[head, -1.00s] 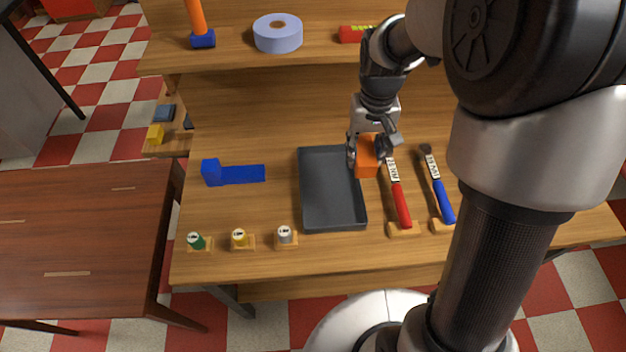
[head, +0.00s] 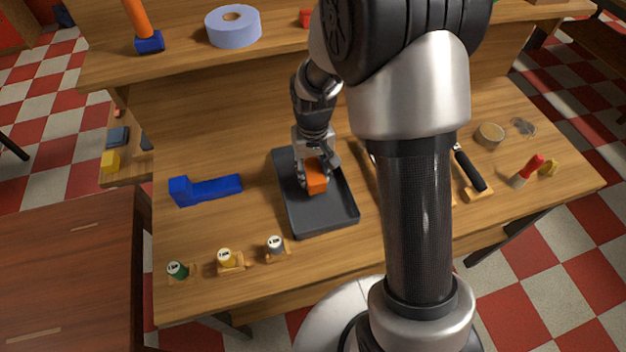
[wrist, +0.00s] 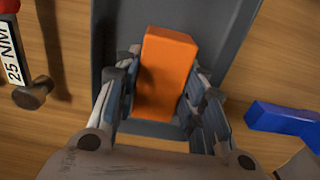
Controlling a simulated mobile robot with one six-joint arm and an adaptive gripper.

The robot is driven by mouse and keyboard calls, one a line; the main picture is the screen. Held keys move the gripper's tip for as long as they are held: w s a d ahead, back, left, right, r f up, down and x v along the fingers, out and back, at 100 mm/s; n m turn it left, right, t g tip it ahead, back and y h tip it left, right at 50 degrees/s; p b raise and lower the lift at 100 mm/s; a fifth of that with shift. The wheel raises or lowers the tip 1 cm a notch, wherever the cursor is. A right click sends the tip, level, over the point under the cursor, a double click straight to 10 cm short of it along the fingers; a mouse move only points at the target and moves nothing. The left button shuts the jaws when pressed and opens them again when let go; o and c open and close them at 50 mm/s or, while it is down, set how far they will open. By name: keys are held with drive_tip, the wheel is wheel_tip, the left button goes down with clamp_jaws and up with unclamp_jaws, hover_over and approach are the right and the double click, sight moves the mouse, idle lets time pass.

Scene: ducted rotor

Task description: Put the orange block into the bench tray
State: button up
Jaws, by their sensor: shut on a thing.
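The orange block (head: 316,177) is between the fingers of my gripper (head: 317,179), which is shut on it. In the head view the block is over the inside of the dark grey bench tray (head: 322,221). In the wrist view the block (wrist: 167,75) stands out between both fingers (wrist: 160,90), with the tray (wrist: 222,35) behind it. I cannot tell whether the block's underside touches the tray floor. My arm hides part of the bench to the right of the tray.
A blue L-shaped piece (head: 205,189) lies left of the tray. A black-handled tool (head: 470,168) lies at the right. A shelf with a tape roll (head: 233,26) runs behind.

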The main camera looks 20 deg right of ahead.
sight(313, 179)
drive_tip(key=shift+f+b, duration=0.5)
drive_tip(key=shift+f, duration=1.3)
drive_tip(key=shift+f, duration=0.2)
drive_tip(key=o, duration=1.1)
drive_tip(key=shift+r, duration=0.15)
